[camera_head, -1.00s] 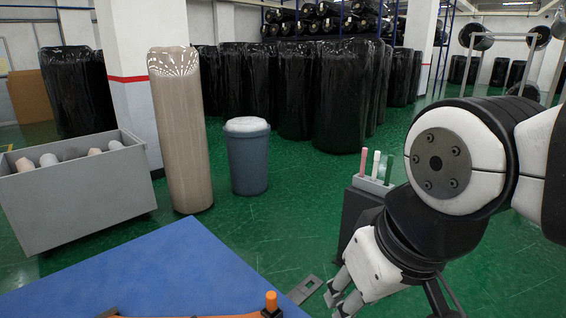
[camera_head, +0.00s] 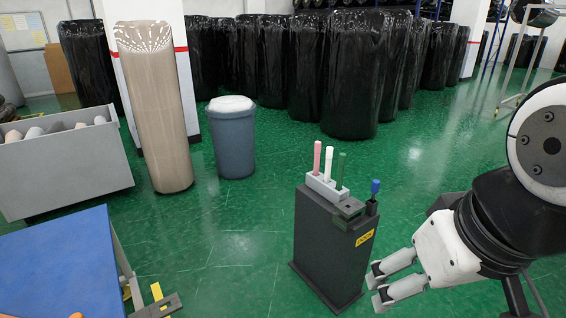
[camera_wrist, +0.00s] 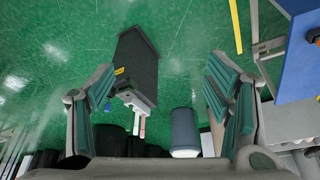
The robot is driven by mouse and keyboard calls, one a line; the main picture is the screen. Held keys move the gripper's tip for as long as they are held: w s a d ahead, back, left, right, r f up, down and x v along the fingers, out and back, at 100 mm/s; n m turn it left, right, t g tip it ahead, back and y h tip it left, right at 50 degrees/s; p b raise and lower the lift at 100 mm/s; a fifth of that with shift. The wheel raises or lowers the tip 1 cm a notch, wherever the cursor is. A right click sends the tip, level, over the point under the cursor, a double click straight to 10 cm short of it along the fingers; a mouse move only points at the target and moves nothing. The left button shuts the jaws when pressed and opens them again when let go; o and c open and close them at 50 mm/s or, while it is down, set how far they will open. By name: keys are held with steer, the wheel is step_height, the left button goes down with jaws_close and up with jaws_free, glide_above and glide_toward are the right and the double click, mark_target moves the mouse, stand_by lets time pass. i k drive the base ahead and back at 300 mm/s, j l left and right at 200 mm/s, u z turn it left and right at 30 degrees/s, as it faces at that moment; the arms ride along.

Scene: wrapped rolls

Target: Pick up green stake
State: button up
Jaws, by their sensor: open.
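The green stake (camera_head: 341,170) stands upright in a light grey holder (camera_head: 326,187) on top of a dark grey pedestal (camera_head: 330,243). A white stake (camera_head: 328,163) and a pink stake (camera_head: 317,158) stand beside it, to its left. A blue-topped item (camera_head: 375,188) stands at the pedestal's right edge. My gripper (camera_head: 374,290) is open and empty, right of the pedestal and lower than its top. In the wrist view, the pedestal (camera_wrist: 138,62) lies between my open fingers (camera_wrist: 160,95), some way off; the green stake is not clear there.
A blue-topped table (camera_head: 60,265) is at lower left, with a grey bin of rolls (camera_head: 65,170) behind it. A tall beige wrapped roll (camera_head: 155,110) and a grey-blue barrel (camera_head: 232,145) stand behind. Black wrapped rolls line the back. Green floor around the pedestal is clear.

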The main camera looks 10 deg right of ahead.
mark_target(342, 157)
steer(key=l, duration=0.5)
steer(key=i+l, duration=0.1)
steer(key=l, duration=0.35)
steer(key=i+l+z, duration=0.15)
steer(key=z, duration=0.8)
steer(key=i, duration=1.95)
steer(key=i+u, duration=0.1)
steer(key=u, duration=0.3)
steer(key=i+u, duration=0.1)
steer(key=u, duration=0.35)
steer(key=i+l+u, duration=0.1)
steer(key=u, duration=0.3)
steer(key=l+u, duration=0.15)
steer(key=u, duration=1.05)
steer(key=i+l, duration=0.05)
